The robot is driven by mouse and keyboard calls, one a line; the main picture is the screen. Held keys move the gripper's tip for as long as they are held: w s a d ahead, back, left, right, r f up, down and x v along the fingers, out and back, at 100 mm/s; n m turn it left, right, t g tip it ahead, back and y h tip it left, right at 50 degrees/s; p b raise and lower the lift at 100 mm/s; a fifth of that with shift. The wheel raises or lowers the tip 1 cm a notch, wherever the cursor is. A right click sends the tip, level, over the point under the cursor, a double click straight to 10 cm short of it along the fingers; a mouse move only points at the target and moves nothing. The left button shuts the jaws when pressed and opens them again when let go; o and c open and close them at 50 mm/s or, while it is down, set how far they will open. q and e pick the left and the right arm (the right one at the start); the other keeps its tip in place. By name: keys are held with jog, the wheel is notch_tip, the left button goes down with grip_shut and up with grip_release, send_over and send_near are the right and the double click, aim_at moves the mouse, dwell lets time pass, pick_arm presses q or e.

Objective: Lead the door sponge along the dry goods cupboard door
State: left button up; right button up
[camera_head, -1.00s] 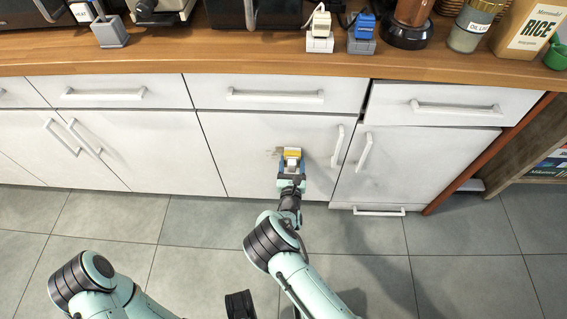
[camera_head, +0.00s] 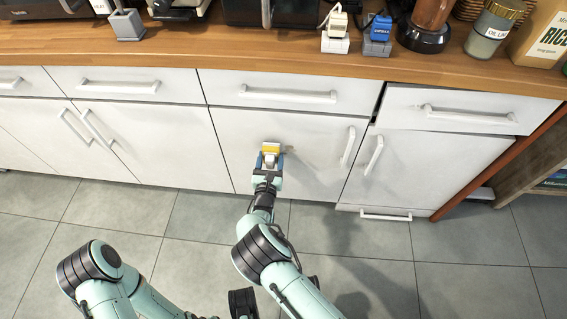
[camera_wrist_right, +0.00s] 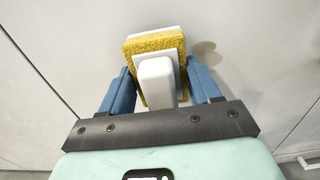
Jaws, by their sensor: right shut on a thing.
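Whether the whole sponge face touches the door is hidden. A faint darker patch (camera_wrist_right: 206,52) lies on the door right of the sponge.
The door's upright handle (camera_head: 348,146) stands out right of the sponge. A drawer handle (camera_head: 288,94) is above it. The neighbouring door's handle (camera_head: 374,155) is farther right. The wooden counter (camera_head: 230,48) overhangs above. Door surface left of the sponge is clear.

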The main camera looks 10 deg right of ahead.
jog(key=shift+d, duration=0.1)
jog(key=shift+w+d, duration=0.15)
jog(key=shift+w, duration=0.4)
jog(key=shift+w, duration=0.2)
dwell(0.4)
jog(key=shift+d, duration=0.1)
jog(key=shift+s+d, duration=0.3)
jog(key=shift+d, duration=0.85)
jog(key=shift+s+d, duration=0.3)
jog(key=shift+d, duration=0.8)
jog(key=shift+s+d, duration=0.3)
jog(key=shift+d, duration=0.85)
jog(key=shift+s+d, duration=0.3)
jog(key=shift+d, duration=0.4)
jog(key=shift+s+d, duration=0.25)
jog(key=shift+d, duration=0.45)
jog(key=shift+v, duration=1.1)
jog(key=shift+s+a, duration=0.1)
jog(key=shift+a, duration=0.05)
